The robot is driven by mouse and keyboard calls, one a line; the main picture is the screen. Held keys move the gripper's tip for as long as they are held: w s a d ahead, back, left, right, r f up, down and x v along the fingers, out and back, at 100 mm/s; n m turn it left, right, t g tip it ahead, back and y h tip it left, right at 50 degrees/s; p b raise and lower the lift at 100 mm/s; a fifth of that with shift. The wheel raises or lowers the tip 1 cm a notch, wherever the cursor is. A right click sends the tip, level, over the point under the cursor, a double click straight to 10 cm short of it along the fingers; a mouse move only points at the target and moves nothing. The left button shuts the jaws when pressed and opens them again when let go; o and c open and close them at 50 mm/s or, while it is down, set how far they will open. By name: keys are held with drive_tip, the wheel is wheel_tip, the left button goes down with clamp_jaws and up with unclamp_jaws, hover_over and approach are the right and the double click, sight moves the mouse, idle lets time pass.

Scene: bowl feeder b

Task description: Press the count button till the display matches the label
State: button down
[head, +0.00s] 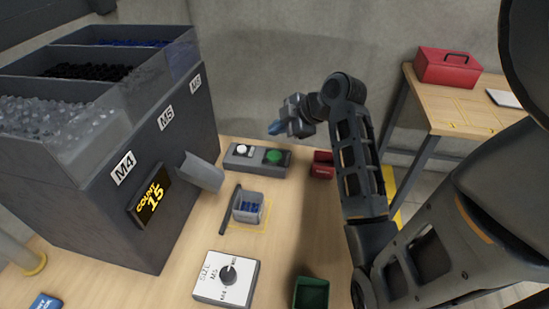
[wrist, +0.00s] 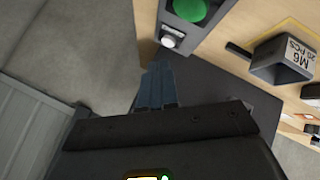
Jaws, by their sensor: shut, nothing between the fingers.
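The display (head: 153,198) on the front of the grey feeder reads "COUNT 15". The grey button box (head: 240,161) on the table carries a white button (head: 243,149) and a green button (head: 274,157); both also show in the wrist view, white (wrist: 172,40) and green (wrist: 187,9). A small bin (head: 248,208) holds blue pieces; its label (wrist: 299,55) shows upside down in the wrist view, with "M6" and a PCS count that looks like 20. My gripper (head: 274,129) is shut and empty, above and behind the button box. Its blue fingertips (wrist: 157,70) are near the white button, apparently not touching.
The feeder (head: 95,200) with hoppers M4, M5 and M6 stands left, its chute (head: 201,172) above the bin. A white size dial box (head: 226,279), a green bin (head: 311,293) and a red bin (head: 322,165) are on the table. A red toolbox (head: 447,67) sits on another table.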

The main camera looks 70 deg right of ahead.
sight(277, 156)
drive_tip(key=shift+f+b, duration=1.8)
drive_tip(key=shift+f, duration=1.05)
drive_tip(key=shift+f, duration=0.2)
drive_tip(key=shift+f, duration=0.25)
drive_tip(key=shift+f+b, duration=0.4)
drive_tip(key=shift+f, duration=0.05)
idle(0.4)
drive_tip(key=shift+r, duration=0.15)
drive_tip(key=shift+r+p, duration=0.75)
drive_tip(key=shift+p, duration=0.1)
wheel_tip(277, 156, up, 5)
drive_tip(key=p, duration=0.4)
drive_tip(key=shift+p, duration=0.35)
